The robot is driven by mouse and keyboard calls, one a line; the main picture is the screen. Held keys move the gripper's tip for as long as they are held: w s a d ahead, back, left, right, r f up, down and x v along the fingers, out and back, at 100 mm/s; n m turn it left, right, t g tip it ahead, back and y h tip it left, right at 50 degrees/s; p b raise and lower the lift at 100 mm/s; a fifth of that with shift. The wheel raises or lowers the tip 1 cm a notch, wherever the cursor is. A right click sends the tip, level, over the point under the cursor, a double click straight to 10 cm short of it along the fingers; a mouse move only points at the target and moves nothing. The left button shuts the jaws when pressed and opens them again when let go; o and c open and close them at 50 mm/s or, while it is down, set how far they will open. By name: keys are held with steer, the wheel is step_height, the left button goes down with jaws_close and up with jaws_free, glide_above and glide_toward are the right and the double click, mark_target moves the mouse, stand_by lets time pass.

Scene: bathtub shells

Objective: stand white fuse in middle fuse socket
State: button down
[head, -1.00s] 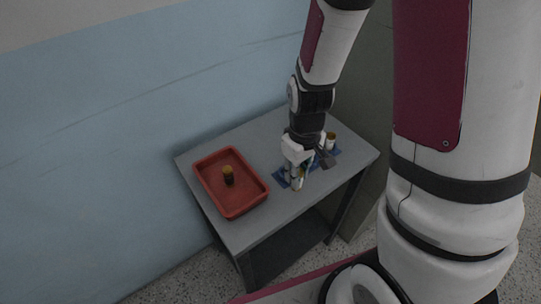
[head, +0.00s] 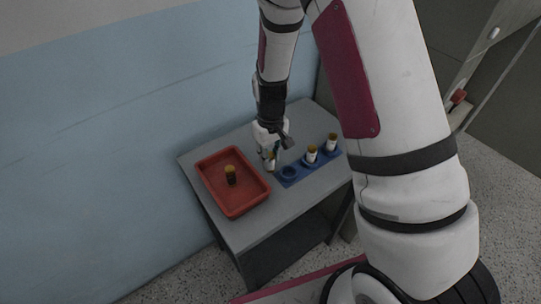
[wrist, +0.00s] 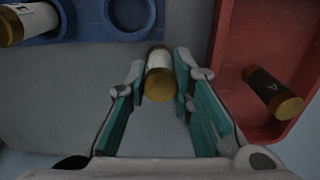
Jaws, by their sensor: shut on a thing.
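My gripper (head: 271,152) is shut on a white fuse (wrist: 159,65) with a brown-gold cap, held between the teal fingertips (wrist: 160,82). In the head view this fuse (head: 270,166) is between the red tray and the blue socket strip (head: 299,170). The strip has three sockets in a row. The near socket (head: 288,173) is empty; it also shows empty in the wrist view (wrist: 111,30). A white fuse (head: 311,156) stands at the middle socket, and another white fuse (head: 332,142) stands at the far end.
A red tray (head: 211,196) on the left of the grey table (head: 243,228) holds a black fuse (head: 231,176) with a gold cap. A blue wall (head: 110,140) runs behind. The table's front left is clear.

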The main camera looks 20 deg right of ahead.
steer(key=shift+f, duration=0.15)
steer(key=c, duration=1.4)
jaws_free()
